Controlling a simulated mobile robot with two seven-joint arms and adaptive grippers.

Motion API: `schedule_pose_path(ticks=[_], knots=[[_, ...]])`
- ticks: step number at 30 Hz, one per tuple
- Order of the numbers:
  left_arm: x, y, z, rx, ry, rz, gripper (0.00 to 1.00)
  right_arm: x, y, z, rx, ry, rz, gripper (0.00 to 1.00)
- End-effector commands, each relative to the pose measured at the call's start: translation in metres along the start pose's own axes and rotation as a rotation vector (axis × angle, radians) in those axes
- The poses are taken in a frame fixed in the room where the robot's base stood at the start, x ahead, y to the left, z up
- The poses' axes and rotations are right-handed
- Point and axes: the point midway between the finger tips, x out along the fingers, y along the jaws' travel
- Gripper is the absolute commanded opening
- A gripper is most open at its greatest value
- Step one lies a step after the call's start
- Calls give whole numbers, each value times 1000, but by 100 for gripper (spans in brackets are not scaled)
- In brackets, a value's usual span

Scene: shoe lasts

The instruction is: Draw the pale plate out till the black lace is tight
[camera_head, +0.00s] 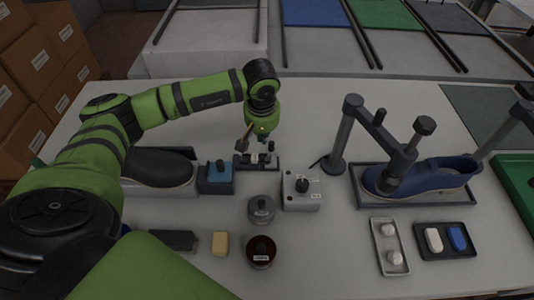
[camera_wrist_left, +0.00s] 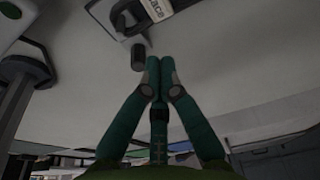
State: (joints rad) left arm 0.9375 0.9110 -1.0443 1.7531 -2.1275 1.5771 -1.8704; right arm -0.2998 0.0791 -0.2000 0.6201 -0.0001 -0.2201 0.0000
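My left gripper (camera_head: 262,137) is over the dark fixture (camera_head: 257,161) at the table's middle. In the left wrist view its teal fingers (camera_wrist_left: 160,64) are together at the tips, with nothing visible between them. Just beyond them is a white labelled piece (camera_wrist_left: 158,9), its lettering partly cut off, which may be the pale plate. A black curved part (camera_wrist_left: 125,17) and a short dark cylinder (camera_wrist_left: 138,57) are beside it. I cannot make out the black lace for certain. My right gripper is not in view.
A dark shoe (camera_head: 158,168) lies left of the fixture, beside a blue block (camera_head: 216,174). A white box with a black knob (camera_head: 302,190) and round tins (camera_head: 261,209) are in front. A blue shoe (camera_head: 425,176) stands under a clamp at right.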

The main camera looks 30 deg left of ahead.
Motion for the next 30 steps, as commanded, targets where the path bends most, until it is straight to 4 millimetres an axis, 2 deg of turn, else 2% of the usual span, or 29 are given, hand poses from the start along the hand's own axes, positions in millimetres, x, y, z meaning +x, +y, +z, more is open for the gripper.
schedule_pose_path(ticks=[1,15,30], knots=[[-9,0,-2,0,1,0,0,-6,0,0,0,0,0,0],[-54,0,-11,0,0,-1,0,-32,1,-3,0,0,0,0],[-57,0,-12,-1,-1,-2,0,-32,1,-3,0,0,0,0]])
